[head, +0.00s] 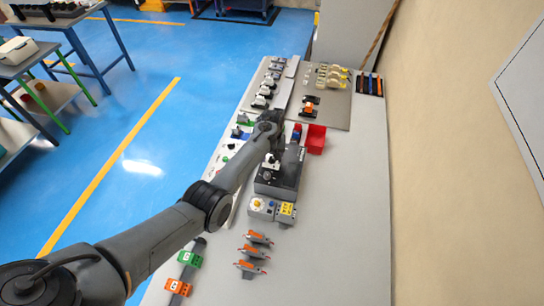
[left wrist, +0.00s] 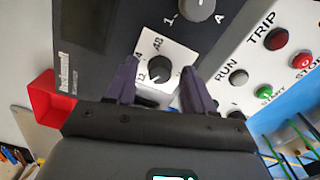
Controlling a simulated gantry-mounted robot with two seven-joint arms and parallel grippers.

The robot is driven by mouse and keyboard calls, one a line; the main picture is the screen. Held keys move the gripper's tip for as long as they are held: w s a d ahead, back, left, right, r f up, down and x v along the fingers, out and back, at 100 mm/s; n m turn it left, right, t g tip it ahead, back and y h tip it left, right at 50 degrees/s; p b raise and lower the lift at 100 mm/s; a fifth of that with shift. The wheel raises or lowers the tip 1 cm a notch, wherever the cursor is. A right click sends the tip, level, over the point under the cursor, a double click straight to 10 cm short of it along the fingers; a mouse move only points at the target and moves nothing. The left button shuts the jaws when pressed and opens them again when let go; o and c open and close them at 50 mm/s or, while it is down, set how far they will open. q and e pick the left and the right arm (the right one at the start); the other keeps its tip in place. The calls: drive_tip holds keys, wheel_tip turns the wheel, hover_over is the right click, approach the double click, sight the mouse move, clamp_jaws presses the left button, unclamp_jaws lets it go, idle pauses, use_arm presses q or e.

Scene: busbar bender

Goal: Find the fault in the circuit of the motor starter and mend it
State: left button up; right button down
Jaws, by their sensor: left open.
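My left gripper (head: 272,160) is over the dark box (head: 276,184) in the middle of the bench. In the left wrist view the open gripper (left wrist: 160,72) has one finger on each side of a black selector knob (left wrist: 158,68) on a white numbered plate; contact cannot be told. A grey knob (left wrist: 198,8) marked 1 and A sits beyond it on the same box. The white starter panel (left wrist: 245,48) beside the box has a red TRIP lamp (left wrist: 276,38), a grey RUN lamp (left wrist: 238,77) and a red STOP button (left wrist: 302,61). My right gripper is not in view.
A red bin (head: 316,140) stands right of the box. A device with a yellow dial (head: 259,204) and a yellow-faced device (head: 287,210) stand in front. Several orange-and-grey pieces (head: 253,252) lie nearer. Green (head: 190,258) and orange (head: 177,286) blocks are at front left. The right side is clear.

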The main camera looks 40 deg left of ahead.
use_arm(q)
drive_tip(key=shift+c, duration=0.3)
clamp_jaws()
